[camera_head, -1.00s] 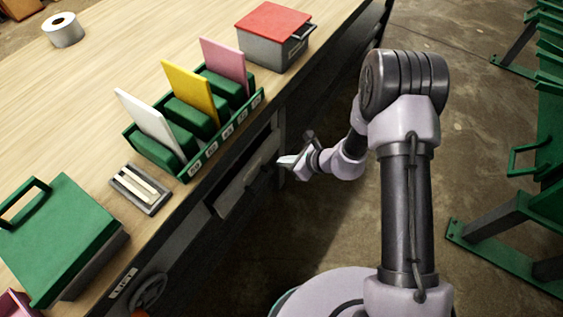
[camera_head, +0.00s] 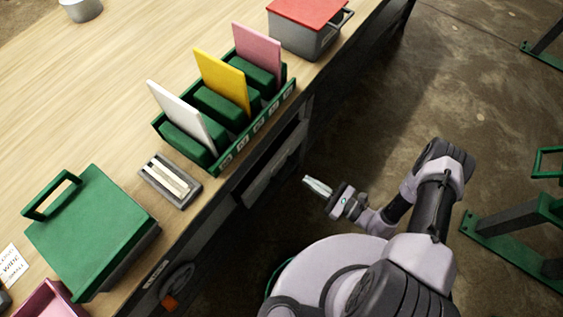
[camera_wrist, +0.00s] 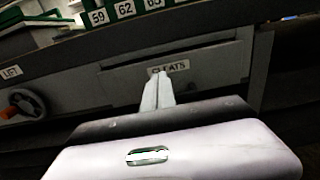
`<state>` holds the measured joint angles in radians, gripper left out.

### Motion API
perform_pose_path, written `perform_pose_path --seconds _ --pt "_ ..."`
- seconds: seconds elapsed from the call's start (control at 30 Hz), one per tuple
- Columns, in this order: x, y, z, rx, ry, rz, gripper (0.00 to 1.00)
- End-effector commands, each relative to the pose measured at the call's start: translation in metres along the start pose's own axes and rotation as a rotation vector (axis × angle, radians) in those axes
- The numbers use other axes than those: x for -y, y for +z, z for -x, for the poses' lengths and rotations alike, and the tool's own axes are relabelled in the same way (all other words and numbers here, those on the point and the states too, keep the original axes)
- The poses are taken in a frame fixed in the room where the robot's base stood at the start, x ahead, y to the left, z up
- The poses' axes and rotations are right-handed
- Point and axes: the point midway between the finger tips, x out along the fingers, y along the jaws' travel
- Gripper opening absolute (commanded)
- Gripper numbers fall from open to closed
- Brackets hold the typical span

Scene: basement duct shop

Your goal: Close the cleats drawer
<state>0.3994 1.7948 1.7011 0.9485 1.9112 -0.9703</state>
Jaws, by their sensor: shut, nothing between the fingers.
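The cleats drawer (camera_head: 272,181) is a grey front in the side of the workbench, below the green divider rack. A dark gap runs along its top edge in the head view; I cannot tell exactly how far it stands out. In the wrist view the drawer front (camera_wrist: 213,69) faces me, with a white CLEATS label (camera_wrist: 178,66). My gripper (camera_head: 306,181) is shut and empty, pointing at the drawer front and seemingly a little apart from it. In the wrist view the fingertips (camera_wrist: 158,76) overlap the label's left part.
The workbench (camera_head: 120,110) holds a green divider rack (camera_head: 228,158) with white, yellow and pink panels, a small grey tray (camera_head: 190,197), a green box (camera_head: 90,230) and a red-lidded box (camera_head: 310,40). A green metal frame (camera_head: 510,240) stands at right. Floor between is clear.

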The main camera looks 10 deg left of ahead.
Motion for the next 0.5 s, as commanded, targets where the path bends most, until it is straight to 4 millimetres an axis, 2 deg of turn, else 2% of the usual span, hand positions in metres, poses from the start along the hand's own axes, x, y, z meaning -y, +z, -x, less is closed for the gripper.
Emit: perform_pose_path --seconds 0.3,0.5 --pt "-0.002 -0.003 -0.07 -0.001 0.007 0.002 0.0" --pt "-0.001 -0.002 -0.098 -0.002 0.003 0.0 0.0"
